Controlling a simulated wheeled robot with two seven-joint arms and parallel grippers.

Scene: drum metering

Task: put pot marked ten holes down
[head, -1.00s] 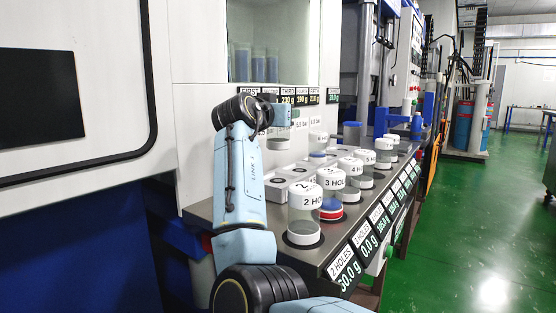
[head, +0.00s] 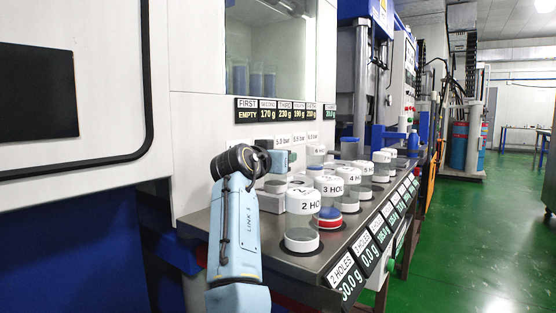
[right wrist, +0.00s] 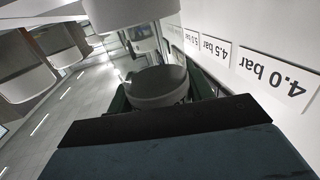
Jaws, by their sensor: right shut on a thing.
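My right gripper (right wrist: 160,90) is shut on a grey-white round pot (right wrist: 158,86), seen from close up in the right wrist view. No marking on this pot can be read. In the head view the arm reaches over the metal bench, and its gripper (head: 281,161) is at the back, below the pressure labels. The held pot is mostly hidden there. My left gripper is not in view. A row of white-lidded clear pots stands along the bench front; the nearest (head: 302,201) reads 2 HOLES. No pot marked ten holes can be made out.
Digital displays (head: 348,277) line the front edge of the metal bench (head: 290,262). A pot with a red and white base (head: 330,218) stands behind the nearest one. Pressure labels (right wrist: 275,74) run along the wall. Large white pots (right wrist: 24,78) hang into the wrist view's left side.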

